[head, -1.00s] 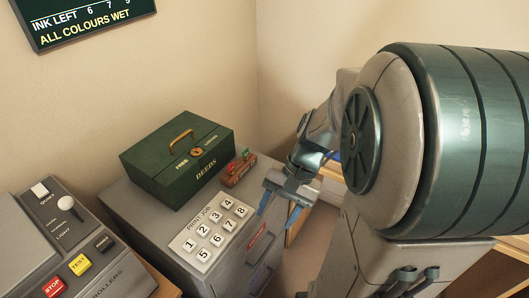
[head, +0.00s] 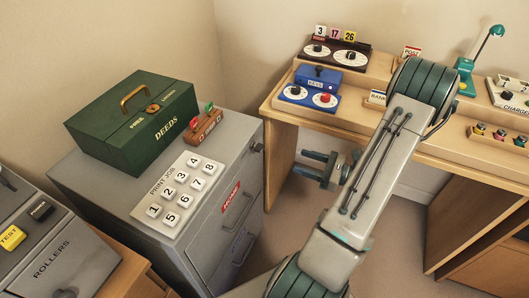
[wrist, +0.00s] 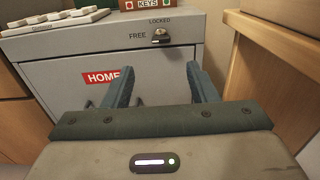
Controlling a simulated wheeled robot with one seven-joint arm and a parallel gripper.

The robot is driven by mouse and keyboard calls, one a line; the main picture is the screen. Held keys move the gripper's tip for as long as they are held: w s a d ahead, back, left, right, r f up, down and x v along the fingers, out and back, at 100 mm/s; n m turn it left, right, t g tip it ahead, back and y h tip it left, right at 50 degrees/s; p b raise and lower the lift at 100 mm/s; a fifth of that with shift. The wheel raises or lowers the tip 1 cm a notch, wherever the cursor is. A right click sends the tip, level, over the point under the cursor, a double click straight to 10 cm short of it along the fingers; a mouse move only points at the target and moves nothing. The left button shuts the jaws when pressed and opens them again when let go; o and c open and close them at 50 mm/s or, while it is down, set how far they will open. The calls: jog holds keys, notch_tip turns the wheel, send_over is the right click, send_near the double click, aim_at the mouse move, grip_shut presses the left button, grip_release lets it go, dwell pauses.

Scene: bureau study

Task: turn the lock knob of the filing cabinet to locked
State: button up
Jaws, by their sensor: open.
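The grey filing cabinet (head: 215,232) stands left of centre in the head view. Its lock knob (wrist: 160,36) is a small metal piece high on the front in the wrist view, with FREE printed to its left and LOCKED above. Which mark it points at is hard to tell. The knob also shows as a dark stub at the cabinet's upper right in the head view (head: 257,147). My gripper (head: 306,163) is open and empty, in front of the cabinet and apart from the knob. In the wrist view its two fingers (wrist: 160,75) sit below the knob.
A green DEEDS box (head: 138,120), a small KEYS holder (head: 203,124) and a numbered keypad (head: 181,192) stand on the cabinet top. A red HOME label (wrist: 100,77) is on its front. A wooden desk (wrist: 277,50) stands close on the right.

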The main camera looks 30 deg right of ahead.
aim_at(262, 148)
jog(key=x, duration=1.3)
jog(key=shift+w+a+b, duration=0.2)
jog(key=shift+w+b, duration=0.1)
jog(key=shift+b, duration=0.1)
jog(key=c, duration=1)
